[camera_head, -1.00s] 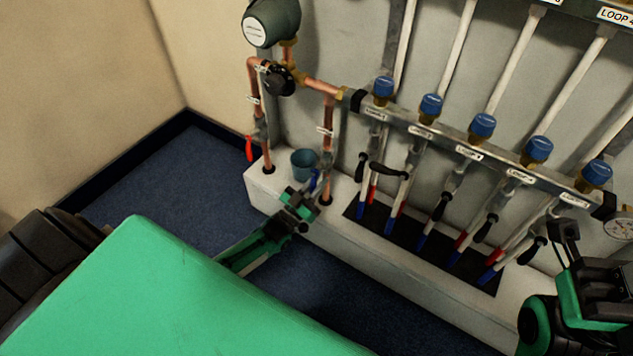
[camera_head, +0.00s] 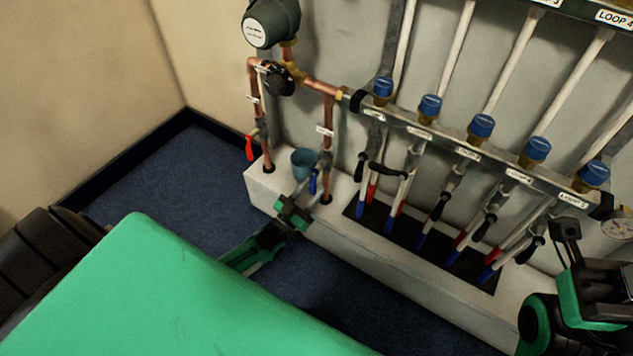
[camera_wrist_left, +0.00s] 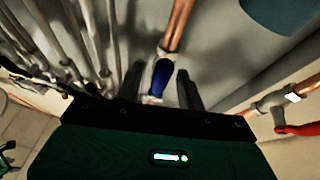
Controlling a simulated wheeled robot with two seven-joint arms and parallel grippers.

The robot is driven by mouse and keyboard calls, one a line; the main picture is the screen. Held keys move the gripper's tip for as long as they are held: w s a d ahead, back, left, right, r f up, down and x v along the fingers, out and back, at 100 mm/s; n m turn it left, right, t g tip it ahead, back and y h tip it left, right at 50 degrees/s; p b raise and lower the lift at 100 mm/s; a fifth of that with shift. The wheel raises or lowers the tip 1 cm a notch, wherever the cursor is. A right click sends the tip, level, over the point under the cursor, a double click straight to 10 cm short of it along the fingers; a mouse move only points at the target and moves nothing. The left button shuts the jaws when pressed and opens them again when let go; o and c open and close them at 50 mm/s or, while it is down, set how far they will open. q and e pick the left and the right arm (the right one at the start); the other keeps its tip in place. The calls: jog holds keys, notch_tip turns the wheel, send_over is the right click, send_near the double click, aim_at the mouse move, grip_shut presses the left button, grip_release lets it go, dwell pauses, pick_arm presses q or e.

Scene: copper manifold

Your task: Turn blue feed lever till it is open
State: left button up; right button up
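The blue feed lever (camera_head: 313,182) hangs downward beside the lower part of the right copper pipe (camera_head: 327,140) in the head view. In the left wrist view the blue lever (camera_wrist_left: 160,78) lies between my two dark fingertips, roughly in line with the copper pipe (camera_wrist_left: 179,25). A gap shows on each side of it. My left gripper (camera_head: 302,193) is open, just to the left and front of the lever. My right gripper (camera_head: 566,230) is at the right edge, away from the lever; its finger opening is unclear.
A red lever (camera_head: 250,147) is on the left copper pipe. A blue-grey cup (camera_head: 304,162) stands on the white ledge (camera_head: 400,262) behind my left gripper. The manifold bar (camera_head: 440,137) with blue caps and several black-handled valves lies to the right.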

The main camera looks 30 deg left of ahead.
pick_arm(q)
jog(key=p+v, duration=0.1)
jog(key=v, duration=0.9)
jog(key=shift+s+f, duration=0.15)
jog(key=shift+s, duration=0.15)
